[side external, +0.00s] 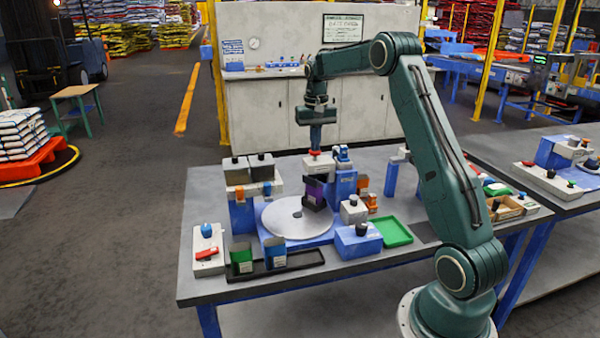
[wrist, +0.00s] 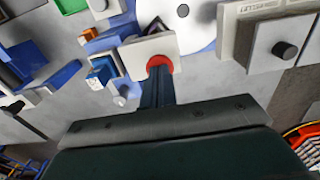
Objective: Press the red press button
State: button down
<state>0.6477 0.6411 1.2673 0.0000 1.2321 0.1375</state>
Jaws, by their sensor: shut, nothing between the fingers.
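The red press button (side external: 315,154) sits on top of a white block (side external: 320,165) at the back of the round plate. In the wrist view the red button (wrist: 160,61) shows as a round cap on the white block (wrist: 140,48), partly hidden by my fingers. My gripper (side external: 316,147) points straight down over the button, its fingers together and empty. In the wrist view the fingertips of my gripper (wrist: 158,70) overlap the button's near edge. I cannot tell whether they touch it or hang just above it.
A purple-and-dark part (side external: 313,191) is under the white block, at the white round plate (side external: 285,222). Blue-based blocks with knobs stand close around. A green tray (side external: 391,232) lies to the right. A black tray (side external: 275,264) with green and blue bins lies in front.

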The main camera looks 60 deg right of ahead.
jog(key=shift+f, duration=1)
dwell(0.3)
jog(key=shift+r, duration=1.85)
jog(key=shift+r, duration=0.1)
notch_tip(320, 180, up, 7)
dwell(0.8)
jog(key=shift+a, duration=0.1)
